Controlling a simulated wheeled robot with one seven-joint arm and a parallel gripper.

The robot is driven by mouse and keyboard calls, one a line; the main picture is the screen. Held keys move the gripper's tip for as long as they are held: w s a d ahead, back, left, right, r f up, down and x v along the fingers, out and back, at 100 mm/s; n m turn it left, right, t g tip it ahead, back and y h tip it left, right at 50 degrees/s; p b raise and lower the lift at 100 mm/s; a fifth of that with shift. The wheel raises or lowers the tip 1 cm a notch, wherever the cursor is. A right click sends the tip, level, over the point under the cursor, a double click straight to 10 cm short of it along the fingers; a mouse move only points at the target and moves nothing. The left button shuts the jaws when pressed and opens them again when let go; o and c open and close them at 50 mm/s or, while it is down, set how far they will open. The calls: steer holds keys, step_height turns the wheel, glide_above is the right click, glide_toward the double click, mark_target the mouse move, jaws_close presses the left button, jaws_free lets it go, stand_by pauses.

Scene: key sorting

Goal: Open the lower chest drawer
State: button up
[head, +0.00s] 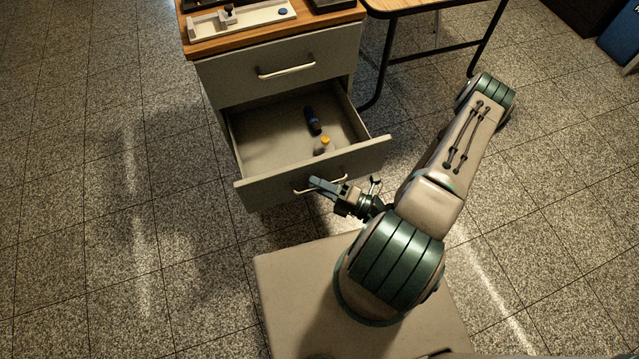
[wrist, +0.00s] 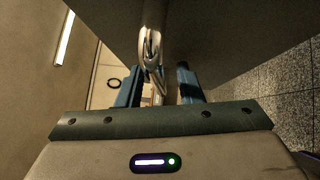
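The lower chest drawer (head: 262,188) is pulled well out in the head view, and its inside shows. Its pale bar handle (head: 305,188) is on the front panel, partly hidden by my gripper. My gripper (head: 328,183) is at this handle in the head view. In the wrist view, the two blue fingers of my gripper (wrist: 159,72) are apart. The metal handle (wrist: 152,45) shows between them, with a gap to the right finger; contact with the left finger is unclear. The upper drawer (head: 260,75) above is shut.
In the open drawer lie a dark cylinder (head: 312,121) and a small yellow-topped item (head: 324,142). The wooden chest top (head: 215,43) bears a pale tray (head: 243,18). A table (head: 412,5) with dark legs stands to the right. The floor at left is clear.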

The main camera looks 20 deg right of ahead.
steer(key=p+v, duration=0.1)
steer(key=v, duration=1.3)
steer(key=shift+r, duration=0.1)
steer(key=w+a+r+m+g+h+p, duration=0.1)
steer(key=r+m+h+p, duration=0.4)
steer(key=r+m, duration=0.5)
steer(key=w+a+r+m+g+h+p, duration=0.1)
steer(key=a+r+m+g+h+p, duration=0.3)
steer(key=r, duration=2.4)
steer(key=w+a+r+m+g+h+p, duration=0.2)
steer(key=r+m+g+h+p, duration=0.2)
steer(key=r+m+p, duration=0.9)
steer(key=shift+a+r+m+g+h, duration=0.35)
steer(key=shift+r+m+h, duration=0.8)
steer(key=shift+r, duration=1.8)
